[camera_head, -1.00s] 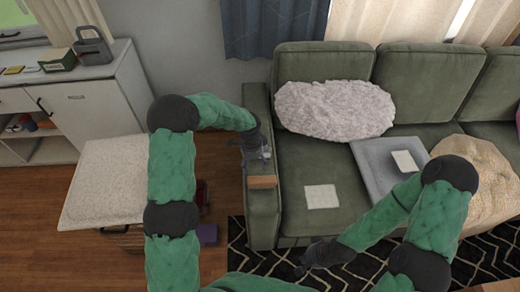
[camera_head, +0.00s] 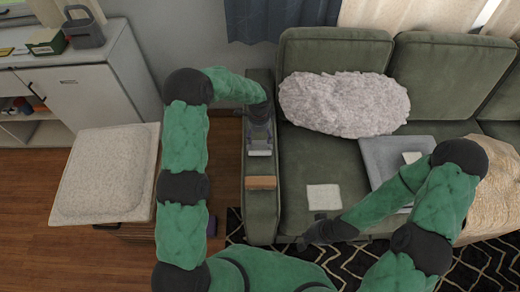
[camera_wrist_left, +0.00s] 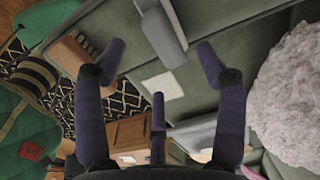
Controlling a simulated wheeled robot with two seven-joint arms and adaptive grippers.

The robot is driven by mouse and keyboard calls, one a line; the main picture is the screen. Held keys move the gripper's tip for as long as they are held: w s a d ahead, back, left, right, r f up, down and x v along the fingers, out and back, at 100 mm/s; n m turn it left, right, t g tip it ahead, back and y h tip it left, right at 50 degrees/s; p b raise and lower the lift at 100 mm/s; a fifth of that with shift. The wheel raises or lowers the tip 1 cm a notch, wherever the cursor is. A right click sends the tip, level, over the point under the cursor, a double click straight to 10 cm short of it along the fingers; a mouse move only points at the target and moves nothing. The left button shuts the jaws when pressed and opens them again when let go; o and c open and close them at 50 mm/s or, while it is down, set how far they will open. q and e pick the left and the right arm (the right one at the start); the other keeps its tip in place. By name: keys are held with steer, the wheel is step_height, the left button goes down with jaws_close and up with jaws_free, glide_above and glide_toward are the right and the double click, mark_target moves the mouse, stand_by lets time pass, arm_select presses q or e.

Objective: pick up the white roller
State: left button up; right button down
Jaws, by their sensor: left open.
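The white roller (camera_head: 259,140) lies on the left armrest of the green sofa, its pale end showing just below my left gripper (camera_head: 259,122). In the left wrist view, a light grey-white piece that looks like the roller (camera_wrist_left: 162,32) is ahead, between the spread fingers of my left gripper (camera_wrist_left: 162,65). The fingers are open and do not appear to touch it. Part of the roller is hidden by the gripper in the head view. My right gripper (camera_head: 312,232) hangs over the sofa's front edge; its fingers are too small to read.
A brown block (camera_head: 262,183) sits on the armrest (camera_head: 262,222) close to the roller. A pale-topped stool (camera_head: 105,172) stands left of my left arm.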

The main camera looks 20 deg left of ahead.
mark_target(260, 144)
arm_select(q)
steer(key=shift+d+f+b, duration=0.1)
steer(key=shift+f+b, duration=0.9)
steer(key=shift+f, duration=2.1)
steer(key=shift+c, duration=0.3)
steer(key=c, duration=1.3)
